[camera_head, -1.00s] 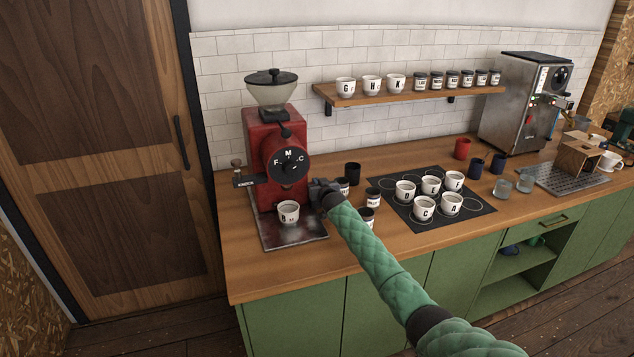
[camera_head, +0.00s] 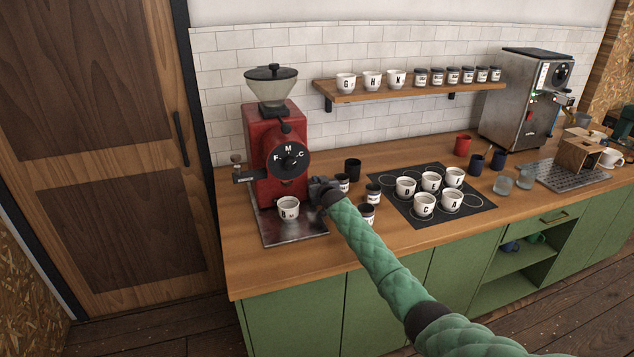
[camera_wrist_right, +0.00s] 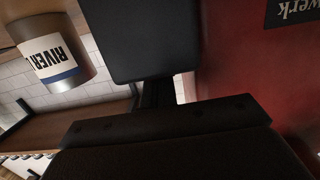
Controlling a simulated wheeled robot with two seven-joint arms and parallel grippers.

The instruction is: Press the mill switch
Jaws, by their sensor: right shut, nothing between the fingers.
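The red mill (camera_head: 263,133) stands at the left end of the counter, with a clear hopper on top and a black dial marked F, M and C (camera_head: 288,160) on its front. I cannot make out the mill switch for sure. A white cup marked B (camera_head: 288,208) stands on the metal tray (camera_head: 285,236) under the mill. My right gripper (camera_head: 318,186) is shut and empty beside the mill's right side, low down. In the right wrist view the mill's red side (camera_wrist_right: 270,75) fills the right part, close to the dark gripper. My left gripper does not show.
Dark jars (camera_head: 367,214) and a black cup (camera_head: 353,169) stand close to the right of my gripper. A dark mat (camera_head: 470,213) with several lettered cups lies further right. A shelf (camera_head: 410,97) hangs above. The counter's front strip is clear.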

